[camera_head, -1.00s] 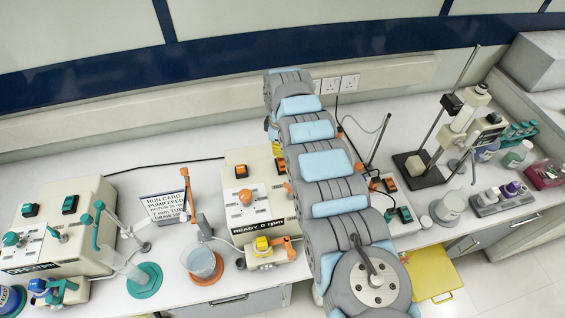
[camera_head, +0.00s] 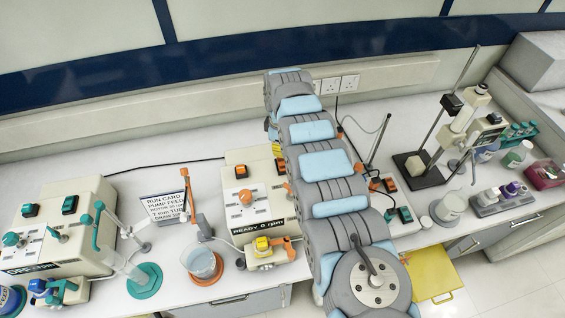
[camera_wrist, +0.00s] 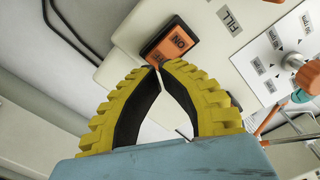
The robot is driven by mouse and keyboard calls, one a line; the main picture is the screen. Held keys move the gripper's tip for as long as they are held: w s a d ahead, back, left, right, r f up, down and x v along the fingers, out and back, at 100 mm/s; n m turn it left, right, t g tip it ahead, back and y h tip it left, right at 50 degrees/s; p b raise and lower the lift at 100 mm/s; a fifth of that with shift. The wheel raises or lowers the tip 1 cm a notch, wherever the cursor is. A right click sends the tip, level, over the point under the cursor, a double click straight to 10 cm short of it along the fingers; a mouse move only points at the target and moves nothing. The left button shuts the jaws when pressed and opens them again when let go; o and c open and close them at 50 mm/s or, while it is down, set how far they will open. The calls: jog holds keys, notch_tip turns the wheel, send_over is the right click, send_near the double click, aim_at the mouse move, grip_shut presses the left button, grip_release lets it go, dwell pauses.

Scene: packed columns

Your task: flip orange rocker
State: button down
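In the wrist view an orange rocker (camera_wrist: 172,38) in a dark frame is set in a cream pump housing, with lettering on its face. My gripper (camera_wrist: 155,69) has two yellow ribbed fingers with dark inner pads. Its tips meet, with an empty gap behind them. The tips are at the rocker's near edge; I cannot tell whether they touch it. In the head view my gripper (camera_head: 277,150) is mostly hidden behind my arm, beside the middle pump. That pump carries an orange rocker (camera_head: 241,171) at its upper left, and an orange part (camera_head: 281,166) shows beside my arm.
The middle pump's display (camera_head: 262,227) reads READY 0 rpm. An orange knob (camera_wrist: 308,76) stands on its panel in the wrist view. A second pump (camera_head: 88,190) stands left, with a card (camera_head: 165,206) and a beaker (camera_head: 203,262) between. A stand (camera_head: 460,135) is at right.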

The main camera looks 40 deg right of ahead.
aim_at(281, 159)
jog(key=shift+f+b, duration=1.1)
jog(key=shift+f, duration=0.7)
dwell(1.2)
jog(key=shift+r, duration=0.15)
jog(key=shift+r+p, duration=3.35)
jog(key=shift+r, duration=0.1)
jog(key=shift+f, duration=0.1)
